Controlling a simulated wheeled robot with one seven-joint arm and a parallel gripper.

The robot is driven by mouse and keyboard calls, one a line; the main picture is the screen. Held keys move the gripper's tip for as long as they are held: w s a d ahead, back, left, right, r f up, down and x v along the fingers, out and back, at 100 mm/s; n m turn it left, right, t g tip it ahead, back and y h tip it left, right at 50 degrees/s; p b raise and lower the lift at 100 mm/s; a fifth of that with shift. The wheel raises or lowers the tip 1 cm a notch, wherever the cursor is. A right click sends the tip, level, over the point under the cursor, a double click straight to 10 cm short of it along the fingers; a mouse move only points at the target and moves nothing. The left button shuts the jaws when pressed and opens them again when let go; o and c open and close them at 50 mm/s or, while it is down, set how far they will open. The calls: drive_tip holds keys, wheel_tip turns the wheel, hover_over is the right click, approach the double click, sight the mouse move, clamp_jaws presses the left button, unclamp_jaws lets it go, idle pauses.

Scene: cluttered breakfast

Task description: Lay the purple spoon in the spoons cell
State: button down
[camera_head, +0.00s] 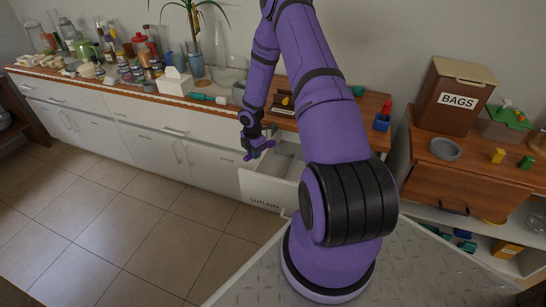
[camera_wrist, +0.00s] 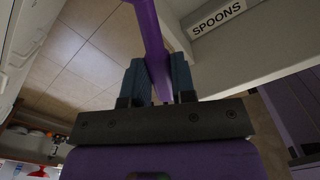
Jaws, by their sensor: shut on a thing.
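My gripper (camera_wrist: 158,72) is shut on the purple spoon (camera_wrist: 149,28), whose handle runs up between the two fingers and out of the wrist view's top edge. In the head view my gripper (camera_head: 254,145) is over the open drawer (camera_head: 263,191) marked CUTLERY, near its left side. The spoon is hard to tell from my purple arm there. In the wrist view a SPOONS label (camera_wrist: 217,18) is on a pale drawer wall to the right of the spoon. The spoon is apart from the label. The inside of the spoons cell is mostly hidden.
A wooden counter (camera_head: 120,84) full of bottles, jars and other items runs along the wall behind the drawer. A BAGS box (camera_head: 455,98) and a grey dish (camera_head: 445,149) stand on the right cabinet. The tiled floor (camera_head: 110,220) at the left is clear.

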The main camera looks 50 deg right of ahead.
sight(273, 175)
drive_tip(key=s+d+f+n, duration=0.4)
drive_tip(key=d+n, duration=0.1)
drive_tip(key=d, duration=0.2)
drive_tip(key=shift+s+f, duration=0.2)
drive_tip(key=shift+f, duration=0.1)
drive_tip(key=shift+a+f, duration=0.1)
drive_tip(key=shift+f, duration=5.45)
drive_tip(key=shift+f, duration=0.4)
drive_tip(key=shift+c, duration=1.5)
unclamp_jaws()
drive_tip(key=shift+r, duration=0.1)
